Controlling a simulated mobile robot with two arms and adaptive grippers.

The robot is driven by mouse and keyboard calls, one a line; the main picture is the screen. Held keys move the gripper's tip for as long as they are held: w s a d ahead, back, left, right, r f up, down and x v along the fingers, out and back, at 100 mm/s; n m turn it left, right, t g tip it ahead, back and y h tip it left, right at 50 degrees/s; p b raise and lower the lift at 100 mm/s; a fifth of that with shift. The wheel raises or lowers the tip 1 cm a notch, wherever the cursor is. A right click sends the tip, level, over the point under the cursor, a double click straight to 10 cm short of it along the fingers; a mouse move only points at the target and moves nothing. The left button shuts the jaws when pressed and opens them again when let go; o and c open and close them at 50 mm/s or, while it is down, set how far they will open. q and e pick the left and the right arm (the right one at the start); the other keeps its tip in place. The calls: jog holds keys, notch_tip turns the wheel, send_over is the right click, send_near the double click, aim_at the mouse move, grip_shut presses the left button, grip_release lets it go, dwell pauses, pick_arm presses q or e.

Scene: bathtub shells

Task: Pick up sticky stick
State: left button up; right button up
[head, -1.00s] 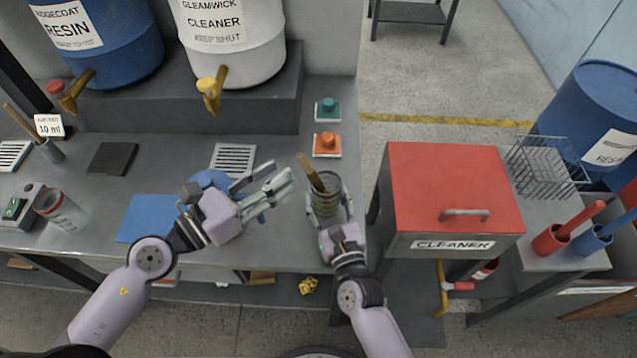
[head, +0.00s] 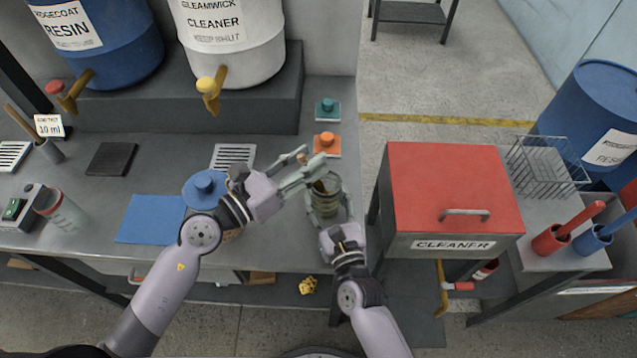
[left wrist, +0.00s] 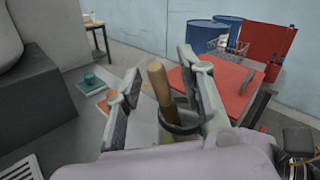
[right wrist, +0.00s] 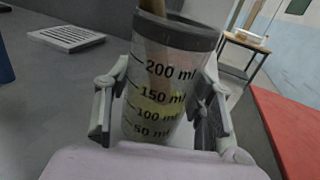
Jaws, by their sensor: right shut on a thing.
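The sticky stick is a wooden stick (left wrist: 160,85) that stands tilted in a clear measuring cup (right wrist: 160,100) with a dark rim and millilitre marks. A little yellowish liquid shows low in the cup. In the head view the cup (head: 327,203) is near the bench's right edge, and the left fingers partly hide the stick. My right gripper (head: 325,210) is shut around the cup's sides. My left gripper (head: 308,172) is open at the top of the cup. In the left wrist view the stick's upper end stands between its two fingers (left wrist: 160,95), with no clear contact.
A red-lidded cleaner bin (head: 445,180) stands right of the bench. A blue round lid-like object (head: 205,186) and a blue mat (head: 150,218) lie left of the cup. Orange (head: 327,143) and teal (head: 327,108) buttons sit behind it.

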pick_arm(q)
jog(key=shift+s+a, duration=0.1)
jog(key=shift+c, duration=0.3)
grip_shut()
jog(key=shift+r, duration=0.15)
notch_tip(320, 180, up, 18)
dwell(0.5)
pick_arm(e)
jog(key=o, duration=1.3)
jog(key=shift+s, duration=0.1)
